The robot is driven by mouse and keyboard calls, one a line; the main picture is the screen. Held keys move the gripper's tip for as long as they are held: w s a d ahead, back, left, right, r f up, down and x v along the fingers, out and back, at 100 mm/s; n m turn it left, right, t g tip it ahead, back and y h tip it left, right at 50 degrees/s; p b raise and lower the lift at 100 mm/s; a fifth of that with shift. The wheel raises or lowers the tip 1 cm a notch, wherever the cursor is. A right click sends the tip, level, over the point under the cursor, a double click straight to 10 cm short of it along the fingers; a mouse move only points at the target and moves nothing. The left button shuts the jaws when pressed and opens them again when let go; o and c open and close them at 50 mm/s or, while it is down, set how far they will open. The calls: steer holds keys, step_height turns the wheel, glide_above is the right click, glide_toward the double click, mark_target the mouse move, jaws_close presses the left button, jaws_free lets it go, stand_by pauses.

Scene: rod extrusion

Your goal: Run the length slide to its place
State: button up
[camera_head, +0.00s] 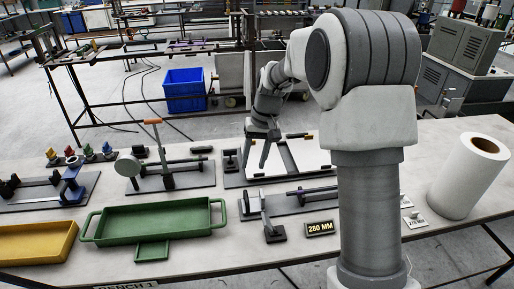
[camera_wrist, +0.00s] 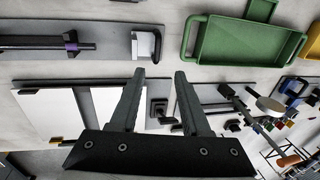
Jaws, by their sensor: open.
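My gripper (camera_head: 262,152) is open and empty, hanging over the bench above a framed white board; its two fingers also show spread in the wrist view (camera_wrist: 158,82). A long grey fixture with a dark rail (camera_head: 308,192) lies in front of the board. An upright grey bracket (camera_wrist: 145,44) stands at the fixture's end. I cannot tell which of these parts is the length slide. A black sign reading 280 MM (camera_head: 320,228) stands in front of the fixture. My arm hides the fixture's right part in the head view.
A green tray (camera_head: 155,215) and a yellow tray (camera_head: 38,241) lie at the left front. A fixture with an orange-handled lever (camera_head: 165,178) stands behind the green tray. A white roll (camera_head: 470,175) stands at the right.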

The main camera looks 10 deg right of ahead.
steer(key=shift+d+r, duration=0.25)
steer(key=shift+r, duration=0.9)
steer(key=shift+d+r, duration=0.2)
steer(key=shift+r, duration=0.95)
